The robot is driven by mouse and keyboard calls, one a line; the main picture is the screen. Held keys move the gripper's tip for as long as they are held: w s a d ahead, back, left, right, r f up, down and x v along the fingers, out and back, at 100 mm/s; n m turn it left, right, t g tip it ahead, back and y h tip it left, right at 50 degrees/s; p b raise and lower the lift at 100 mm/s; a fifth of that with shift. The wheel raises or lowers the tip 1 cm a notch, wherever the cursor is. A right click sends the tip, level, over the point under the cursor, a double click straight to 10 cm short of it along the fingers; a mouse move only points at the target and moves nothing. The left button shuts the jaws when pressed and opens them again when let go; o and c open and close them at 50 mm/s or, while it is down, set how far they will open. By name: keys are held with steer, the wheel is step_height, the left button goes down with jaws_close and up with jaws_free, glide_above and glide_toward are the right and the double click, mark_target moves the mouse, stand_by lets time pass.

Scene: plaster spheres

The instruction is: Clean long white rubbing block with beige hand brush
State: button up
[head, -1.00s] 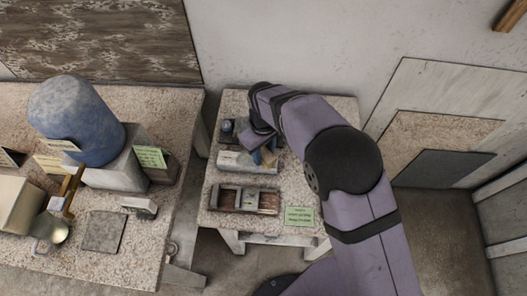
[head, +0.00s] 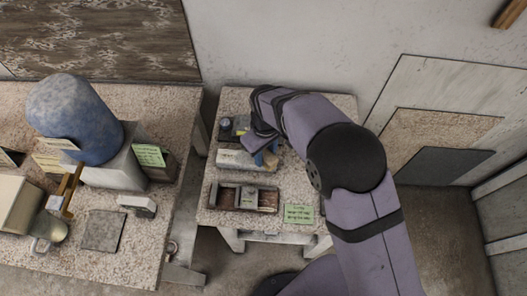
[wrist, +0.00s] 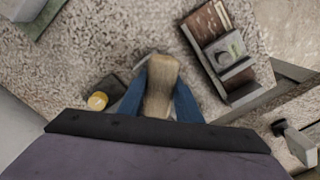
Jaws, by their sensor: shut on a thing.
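The long white rubbing block (head: 236,160) lies on the small speckled table in the head view, between a dark box and a compartment tray. My gripper (head: 268,158), with blue fingers, is over its right part. In the wrist view my gripper (wrist: 160,95) is shut on the beige hand brush (wrist: 162,80), one finger on each side. The brush's far end and bristles are hidden. I cannot tell whether the brush touches the block. The block does not show clearly in the wrist view.
The compartment tray (head: 227,196) stands in front of the block; it also shows in the wrist view (wrist: 238,88). A green label (head: 298,213) lies at the table's front right. The dark box (head: 229,129) is behind the block. The table's right side looks clear.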

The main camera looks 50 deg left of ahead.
steer(key=shift+d, duration=0.15)
steer(key=shift+d, duration=0.4)
steer(key=shift+a+f, duration=0.1)
steer(key=shift+a, duration=0.05)
steer(key=shift+a, duration=1)
steer(key=shift+a, duration=0.1)
steer(key=shift+a, duration=0.95)
steer(key=shift+d, duration=0.1)
steer(key=shift+d, duration=1)
